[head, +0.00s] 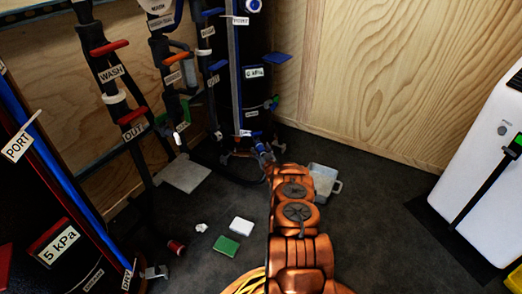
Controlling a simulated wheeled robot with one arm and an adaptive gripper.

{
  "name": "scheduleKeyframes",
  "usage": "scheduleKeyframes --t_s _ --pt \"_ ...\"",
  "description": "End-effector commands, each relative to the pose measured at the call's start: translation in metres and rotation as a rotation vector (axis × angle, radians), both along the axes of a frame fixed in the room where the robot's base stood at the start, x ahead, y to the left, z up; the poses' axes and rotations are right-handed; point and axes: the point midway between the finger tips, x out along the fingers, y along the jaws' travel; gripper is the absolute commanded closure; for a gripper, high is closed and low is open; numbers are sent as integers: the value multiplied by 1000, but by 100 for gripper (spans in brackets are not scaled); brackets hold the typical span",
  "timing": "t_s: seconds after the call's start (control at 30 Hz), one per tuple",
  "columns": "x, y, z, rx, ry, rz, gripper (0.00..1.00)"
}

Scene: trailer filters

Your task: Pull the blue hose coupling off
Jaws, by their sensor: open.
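A small blue piece (260,147), which looks like the blue hose coupling, is low at the foot of the black filter housing (256,104) marked 6 kPa. A dark hose (236,178) curves along the floor beside it. My copper-coloured arm reaches from the bottom of the head view toward that spot. My gripper (268,160) is at the far end of the arm, close to the blue piece. It is open, but the arm largely hides its fingers. I cannot tell whether it touches the coupling.
Labelled pipes with red handles (132,116) stand at left. Another housing (58,240) marked 5 kPa is nearer. A grey container (323,180) sits right of my arm. A green block (226,245) and a white block (242,226) lie left. A white unit (480,160) stands right; floor before it is clear.

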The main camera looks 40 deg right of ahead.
Motion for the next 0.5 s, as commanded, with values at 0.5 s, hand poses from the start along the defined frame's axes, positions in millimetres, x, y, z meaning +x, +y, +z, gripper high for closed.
scheduleKeyframes --t_s 0.5 --pt "0 0 0 0 0 0 69"
